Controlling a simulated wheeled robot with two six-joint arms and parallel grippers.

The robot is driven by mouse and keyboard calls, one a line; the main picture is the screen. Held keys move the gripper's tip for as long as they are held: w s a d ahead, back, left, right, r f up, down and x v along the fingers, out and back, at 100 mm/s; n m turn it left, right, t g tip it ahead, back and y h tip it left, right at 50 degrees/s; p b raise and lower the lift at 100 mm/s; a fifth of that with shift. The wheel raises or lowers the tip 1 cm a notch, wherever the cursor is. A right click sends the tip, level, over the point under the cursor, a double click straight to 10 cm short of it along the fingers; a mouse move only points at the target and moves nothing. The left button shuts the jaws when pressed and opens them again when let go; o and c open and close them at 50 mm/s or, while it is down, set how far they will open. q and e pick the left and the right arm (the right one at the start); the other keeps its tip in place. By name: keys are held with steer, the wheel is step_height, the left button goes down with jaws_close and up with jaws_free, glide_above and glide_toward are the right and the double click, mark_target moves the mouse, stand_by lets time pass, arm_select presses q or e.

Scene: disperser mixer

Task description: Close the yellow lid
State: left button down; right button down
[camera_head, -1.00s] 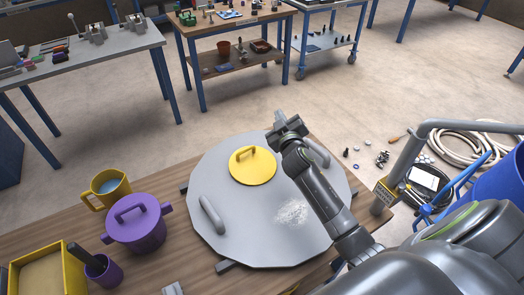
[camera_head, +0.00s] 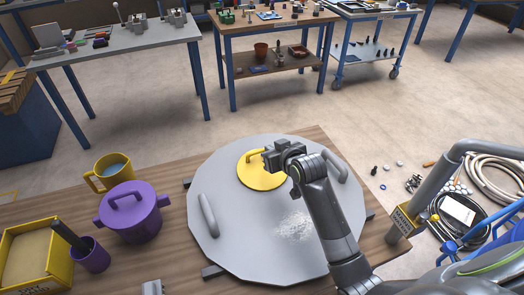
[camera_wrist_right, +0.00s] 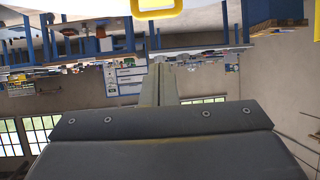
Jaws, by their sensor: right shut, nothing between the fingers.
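The yellow lid (camera_head: 258,180) is a round disc with a loop handle (camera_head: 253,154). It lies on the upper part of a large round grey cover (camera_head: 245,235) and looks flat; I cannot tell whether it is raised at an edge. My right gripper (camera_head: 268,158) is shut and empty, over the lid's right part and close beside the handle. I cannot tell if it touches. In the right wrist view, the shut fingers (camera_wrist_right: 165,80) point toward the yellow handle (camera_wrist_right: 157,12) at the top edge. A small grey piece at the bottom edge may be my left gripper (camera_head: 152,288).
The grey cover has a bar handle (camera_head: 208,214) at left, and white powder (camera_head: 294,227) lies on it. A purple lidded pot (camera_head: 132,212), a yellow mug (camera_head: 112,172), a purple cup (camera_head: 91,256) and a yellow box (camera_head: 36,255) stand left on the wooden table (camera_head: 175,240).

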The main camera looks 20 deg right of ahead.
mark_target(258, 151)
steer(key=x, duration=0.2)
steer(key=f+x, duration=0.1)
steer(key=x, duration=0.5)
steer(key=shift+s+d+f+p, duration=0.1)
steer(key=shift+s+f+p, duration=0.1)
steer(key=shift+s+p, duration=0.15)
steer(key=shift+w+f, duration=0.3)
steer(key=shift+f, duration=0.55)
steer(key=shift+w+f+b, duration=0.45)
steer(key=shift+f+b, duration=0.1)
steer(key=shift+f, duration=0.2)
